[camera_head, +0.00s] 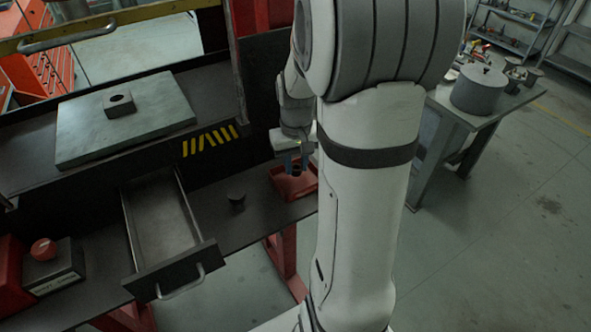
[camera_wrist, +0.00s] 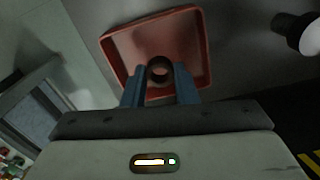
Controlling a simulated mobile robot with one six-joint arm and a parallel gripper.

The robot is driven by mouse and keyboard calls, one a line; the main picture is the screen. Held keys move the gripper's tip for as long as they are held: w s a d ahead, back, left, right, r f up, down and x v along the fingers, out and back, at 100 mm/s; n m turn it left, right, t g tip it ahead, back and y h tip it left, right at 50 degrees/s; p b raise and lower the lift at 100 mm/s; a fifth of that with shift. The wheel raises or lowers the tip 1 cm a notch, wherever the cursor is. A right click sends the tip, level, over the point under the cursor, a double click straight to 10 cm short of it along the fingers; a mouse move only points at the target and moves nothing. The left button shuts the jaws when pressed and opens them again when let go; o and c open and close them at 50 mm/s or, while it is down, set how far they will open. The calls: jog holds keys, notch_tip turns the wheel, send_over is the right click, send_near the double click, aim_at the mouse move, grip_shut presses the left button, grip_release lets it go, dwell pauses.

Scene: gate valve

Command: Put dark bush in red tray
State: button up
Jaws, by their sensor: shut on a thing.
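The dark bush (camera_wrist: 160,70) is a short dark ring between my two blue fingers in the wrist view. My gripper (camera_wrist: 160,86) is shut on it. The red tray (camera_wrist: 125,46) is square and shallow, and the bush shows over its area near one edge. In the head view my gripper (camera_head: 298,163) points down at the red tray (camera_head: 284,192) on the dark bench, and the bush (camera_head: 297,168) shows small between the fingertips. I cannot tell whether the bush touches the tray floor. My arm hides the bench to the right of the tray.
A dark round knob-like piece (camera_head: 236,199) stands on the bench left of the tray. An open, empty drawer (camera_head: 165,232) juts out further left. A grey plate (camera_head: 75,142) carries a small block with a hole (camera_head: 119,103). A red button box (camera_head: 52,262) sits at the lower left.

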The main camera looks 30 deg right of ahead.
aim_at(296, 168)
jog(key=shift+f, duration=1.45)
jog(key=shift+f, duration=0.25)
jog(key=o, duration=1)
jog(key=shift+r, duration=0.1)
notch_tip(296, 168, up, 11)
jog(key=shift+f, duration=0.1)
jog(key=s+a+r+n+t, duration=0.1)
jog(key=s+a+r+t, duration=0.1)
jog(key=s+a, duration=1)
jog(key=shift+s+a+n+t, duration=0.2)
jog(key=shift+s+n+t, duration=0.2)
jog(key=shift+s+t, duration=0.15)
